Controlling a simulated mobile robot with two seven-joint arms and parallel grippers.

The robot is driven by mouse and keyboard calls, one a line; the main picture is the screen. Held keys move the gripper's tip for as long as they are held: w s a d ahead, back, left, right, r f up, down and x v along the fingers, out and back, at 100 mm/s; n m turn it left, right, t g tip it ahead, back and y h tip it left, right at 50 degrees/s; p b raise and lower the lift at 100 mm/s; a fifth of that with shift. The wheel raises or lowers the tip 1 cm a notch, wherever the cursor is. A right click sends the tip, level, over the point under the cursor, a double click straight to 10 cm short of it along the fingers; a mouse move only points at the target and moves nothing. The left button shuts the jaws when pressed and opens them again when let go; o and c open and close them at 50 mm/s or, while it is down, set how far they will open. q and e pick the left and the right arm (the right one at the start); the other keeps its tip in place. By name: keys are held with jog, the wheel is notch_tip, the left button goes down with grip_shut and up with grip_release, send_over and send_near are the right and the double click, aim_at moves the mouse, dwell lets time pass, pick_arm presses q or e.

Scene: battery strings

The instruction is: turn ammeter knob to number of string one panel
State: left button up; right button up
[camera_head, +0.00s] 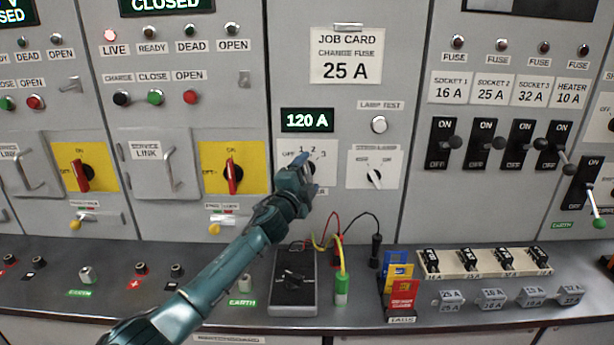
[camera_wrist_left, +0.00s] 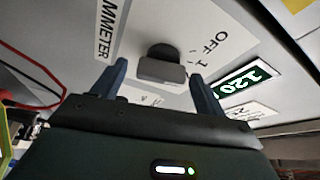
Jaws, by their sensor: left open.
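The ammeter knob (camera_wrist_left: 162,68) has a dark round base and a grey bar handle. It sits on a white plate marked OFF, 1, 2, 3 (camera_head: 322,184). In the head view my left gripper (camera_head: 300,163) covers most of the knob. In the left wrist view my left gripper (camera_wrist_left: 158,72) is open, with one finger to each side of the knob's handle and gaps visible at both sides. Contact cannot be told. The exact position the knob points to is unclear. The display (camera_head: 307,120) above reads 120 A. My right gripper is out of view.
Another selector knob (camera_head: 375,177) is just right of the ammeter plate. Yellow-plated switches (camera_head: 231,168) stand to the left. A black meter (camera_head: 293,283) with leads and a green-tipped probe (camera_head: 341,290) is on the ledge below. Fuse switches (camera_head: 482,143) are at right.

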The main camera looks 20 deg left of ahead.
pick_arm(q)
jog(key=s+a+f+b, duration=0.1)
jog(key=s, duration=1.2)
jog(key=shift+a, duration=0.15)
jog(key=shift+f, duration=0.15)
